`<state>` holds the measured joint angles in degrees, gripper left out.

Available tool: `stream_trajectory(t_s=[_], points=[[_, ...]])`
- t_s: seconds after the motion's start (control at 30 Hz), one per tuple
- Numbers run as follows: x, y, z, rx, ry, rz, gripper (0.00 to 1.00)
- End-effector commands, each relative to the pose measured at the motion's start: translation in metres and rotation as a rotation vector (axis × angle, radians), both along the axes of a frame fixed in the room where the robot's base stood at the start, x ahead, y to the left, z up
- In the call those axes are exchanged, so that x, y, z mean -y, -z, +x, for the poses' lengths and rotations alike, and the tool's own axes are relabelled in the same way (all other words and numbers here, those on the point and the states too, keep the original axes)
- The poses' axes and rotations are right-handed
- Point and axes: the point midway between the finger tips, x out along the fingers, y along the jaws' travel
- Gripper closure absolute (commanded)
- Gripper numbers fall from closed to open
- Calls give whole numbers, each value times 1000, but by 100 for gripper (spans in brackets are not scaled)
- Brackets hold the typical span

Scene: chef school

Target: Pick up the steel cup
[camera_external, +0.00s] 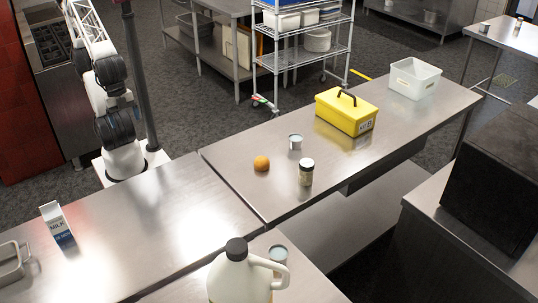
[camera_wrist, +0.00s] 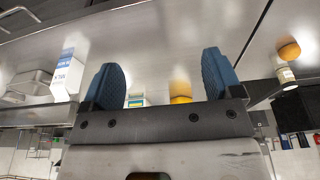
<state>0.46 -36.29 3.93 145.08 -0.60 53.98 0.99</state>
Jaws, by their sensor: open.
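A small steel-coloured cylinder with a pale blue top (camera_external: 295,142) stands on the steel counter, behind the jar and right of the orange. A similar one (camera_external: 278,254) stands near the front, partly hidden by the white jug. I cannot tell which is the steel cup, or whether either is a cup or a can. My gripper (camera_wrist: 163,82) shows in the wrist view with its two blue fingers wide apart and nothing between them. It is outside the external view, where only part of my arm shows at the upper left. Neither cylinder can be made out surely in the wrist view.
A milk carton (camera_external: 57,224) and a metal pan (camera_external: 14,262) are at left. The white jug (camera_external: 240,276) stands in front. The left counter's middle is clear.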

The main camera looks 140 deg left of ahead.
Motion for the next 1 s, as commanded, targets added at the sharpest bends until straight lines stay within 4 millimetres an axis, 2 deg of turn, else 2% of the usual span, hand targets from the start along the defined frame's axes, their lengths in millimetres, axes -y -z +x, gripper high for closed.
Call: stream_trajectory(t_s=[0.37,0.43,0.77,1.0], points=[[0,0,0,0,0,0,15],[0,0,0,0,0,0,11],[0,0,1,-1,-5,-5,11],[8,-2,22,-11,-74,-85,11]])
